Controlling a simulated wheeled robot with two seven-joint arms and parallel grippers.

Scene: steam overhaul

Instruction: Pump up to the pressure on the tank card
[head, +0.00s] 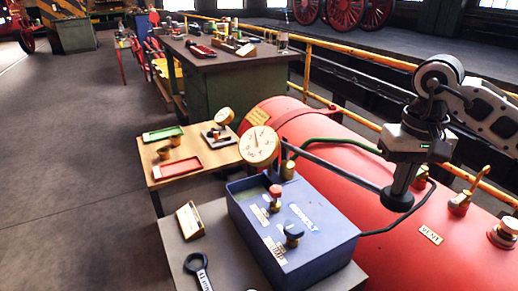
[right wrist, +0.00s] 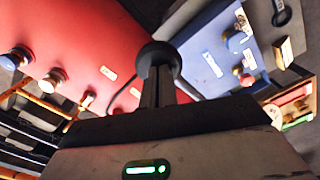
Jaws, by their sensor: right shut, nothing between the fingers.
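My right gripper (head: 401,184) points down over the red tank (head: 330,150), shut and empty. Its fingertips are at the black knob of the long grey lever (head: 340,173); I cannot tell whether they touch. In the right wrist view the shut fingers (right wrist: 158,86) meet the dark round knob (right wrist: 160,58). The lever slopes down from behind the blue box (head: 290,245) toward the right. A round cream gauge (head: 259,146) stands behind the box; its reading is too small to tell. A small tilted card (head: 190,220) stands left of the box, its text unreadable. My left gripper is out of view.
The box carries a red knob (head: 275,191) and a blue knob (head: 293,230). A black ring-ended tool (head: 197,268) lies in front. A wooden table (head: 205,176) holds red and green trays. Brass valves (head: 460,203) stand on the tank. Floor at left is clear.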

